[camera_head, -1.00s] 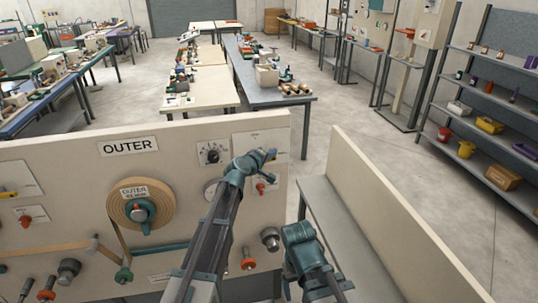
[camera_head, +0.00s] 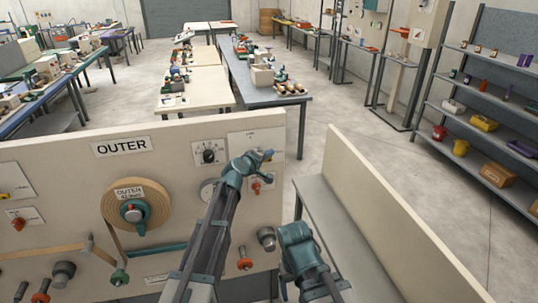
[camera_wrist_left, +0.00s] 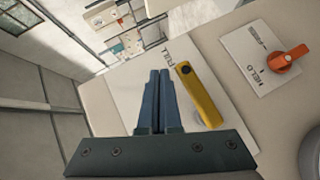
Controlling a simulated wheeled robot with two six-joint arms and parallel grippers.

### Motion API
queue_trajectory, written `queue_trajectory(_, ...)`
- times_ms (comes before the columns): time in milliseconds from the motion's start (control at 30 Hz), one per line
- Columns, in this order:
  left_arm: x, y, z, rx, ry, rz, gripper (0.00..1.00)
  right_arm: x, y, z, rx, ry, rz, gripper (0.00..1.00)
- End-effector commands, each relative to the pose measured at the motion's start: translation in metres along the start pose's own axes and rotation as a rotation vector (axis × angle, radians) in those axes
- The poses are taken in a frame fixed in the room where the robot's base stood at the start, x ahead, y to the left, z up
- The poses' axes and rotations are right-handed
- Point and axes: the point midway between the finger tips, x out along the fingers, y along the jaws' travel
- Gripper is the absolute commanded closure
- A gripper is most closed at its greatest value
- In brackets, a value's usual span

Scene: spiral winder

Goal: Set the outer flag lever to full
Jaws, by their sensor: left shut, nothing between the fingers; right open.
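In the left wrist view a yellow lever (camera_wrist_left: 203,95) with a dark pivot sits on a pale plate (camera_wrist_left: 128,97) with small lettering, partly hidden by my fingers. My left gripper (camera_wrist_left: 159,72) is shut and empty just left of the lever; whether it touches cannot be told. In the head view my left gripper (camera_head: 262,158) is in front of the plate (camera_head: 258,136) at the OUTER panel's right end and hides the lever. My right gripper (camera_head: 296,236) is lower, by the panel's right edge; its open fingers are mostly hidden.
An orange lever on a HELD plate (camera_wrist_left: 288,58) is close to the right. The OUTER panel (camera_head: 70,165) also carries a tape roll (camera_head: 110,204), a black dial (camera_head: 208,152) and several knobs. A beige barrier (camera_head: 380,200) stands to the right. Benches and shelves are farther back.

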Motion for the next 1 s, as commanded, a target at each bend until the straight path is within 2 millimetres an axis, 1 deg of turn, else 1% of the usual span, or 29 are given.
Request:
queue_trajectory(167,-0.002,0.007,-0.002,0.0,0.0,0.0,1.0,-0.007,0.001,0.001,0.0,0.0,0.0,0.19)
queue_trajectory(267,-0.004,0.015,-0.004,0.0,0.0,0.0,1.0,-0.016,0.002,0.001,-0.001,-0.001,0.0,0.19)
queue_trajectory(367,-0.007,0.026,-0.006,0.0,0.0,0.0,1.0,-0.027,0.003,0.002,-0.002,-0.001,0.0,0.19)
queue_trajectory(500,-0.013,0.045,-0.011,0.0,0.0,0.0,1.0,-0.047,0.004,0.003,-0.004,-0.002,0.0,0.19)
queue_trajectory(600,-0.031,0.059,-0.002,0.0,0.0,0.0,1.0,-0.063,0.006,0.004,-0.005,-0.003,0.0,0.19)
queue_trajectory(800,-0.061,0.087,0.011,0.001,0.0,0.0,1.0,-0.093,0.008,0.006,0.004,-0.004,-0.001,0.19)
queue_trajectory(900,-0.072,0.097,0.016,-0.001,0.0,0.0,1.0,-0.104,0.009,0.007,0.012,-0.004,-0.002,0.19)
queue_trajectory(1000,-0.079,0.102,0.02,0.0,0.0,0.0,1.0,-0.11,0.01,0.007,0.018,-0.004,-0.003,0.19)
